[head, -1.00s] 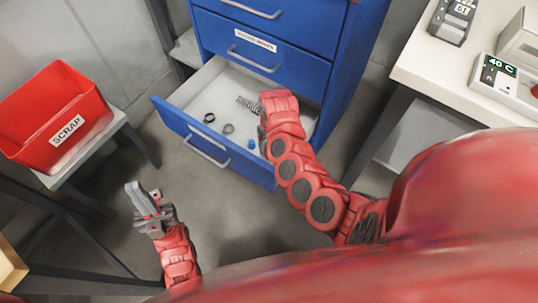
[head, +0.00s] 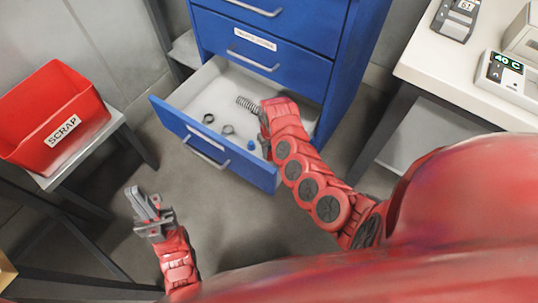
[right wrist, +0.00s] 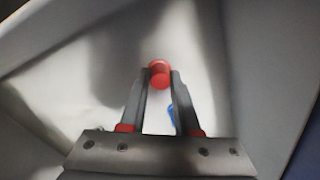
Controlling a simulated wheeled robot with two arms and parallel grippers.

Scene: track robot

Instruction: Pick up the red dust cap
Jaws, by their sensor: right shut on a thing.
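The red dust cap (right wrist: 159,74) shows between the fingertips in the right wrist view, over the pale drawer floor. My right gripper (right wrist: 160,80) is shut on it. In the head view my right gripper (head: 265,146) is inside the open drawer (head: 180,98), mostly hidden by its own wrist, and the cap is hidden there. My left gripper (head: 146,203) is in the air in front of the drawer, away from everything, and its finger gap is unclear.
The drawer also holds a spring (head: 247,103), two dark rings (head: 208,118) and a small blue cap (head: 251,145). A red scrap bin (head: 55,115) stands on a stand at the left. A white table (head: 450,75) with instruments is at the right.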

